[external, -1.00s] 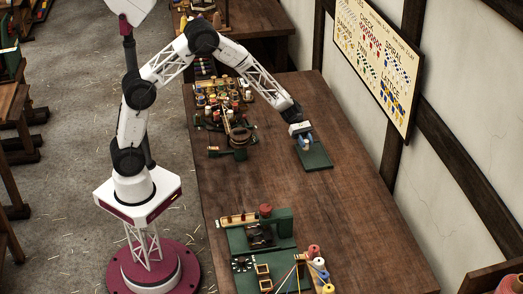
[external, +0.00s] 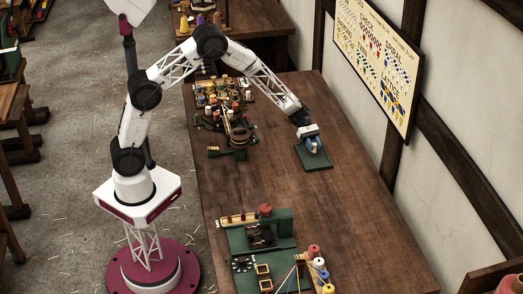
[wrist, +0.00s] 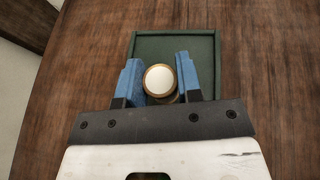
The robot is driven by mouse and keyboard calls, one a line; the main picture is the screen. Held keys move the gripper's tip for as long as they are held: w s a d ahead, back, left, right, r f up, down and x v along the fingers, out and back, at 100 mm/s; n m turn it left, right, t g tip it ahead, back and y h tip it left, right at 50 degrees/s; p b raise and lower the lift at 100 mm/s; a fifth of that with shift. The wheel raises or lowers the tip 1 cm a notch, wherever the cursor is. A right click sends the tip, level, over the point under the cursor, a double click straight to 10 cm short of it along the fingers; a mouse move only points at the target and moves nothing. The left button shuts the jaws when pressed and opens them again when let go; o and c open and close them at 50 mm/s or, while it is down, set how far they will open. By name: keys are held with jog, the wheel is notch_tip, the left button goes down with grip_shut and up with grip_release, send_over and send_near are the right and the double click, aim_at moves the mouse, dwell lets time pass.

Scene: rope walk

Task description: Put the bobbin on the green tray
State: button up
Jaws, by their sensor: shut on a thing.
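The bobbin (wrist: 159,79) shows its round pale top with a brass-coloured rim in the wrist view. My gripper (wrist: 158,72) has its two blue fingers shut on it, one on each side. The green tray (wrist: 160,46) is a low-walled square lying under and beyond the fingers. In the external view my gripper (external: 313,146) is over the tray (external: 321,162), near its far part. The bobbin is hard to make out there. I cannot tell whether its underside touches the tray floor.
A rack of several coloured bobbins (external: 222,95) and a wooden winding device (external: 239,136) stand left of the tray. A green workstation (external: 262,238) with several spools (external: 318,262) is at the near end. The table (external: 350,210) between is clear. A wall with a chart (external: 375,60) rises at right.

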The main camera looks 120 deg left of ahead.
jog(key=shift+f, duration=0.8)
jog(key=shift+f, duration=0.1)
jog(key=o, duration=0.9)
jog(key=v, duration=1.2)
dwell(0.3)
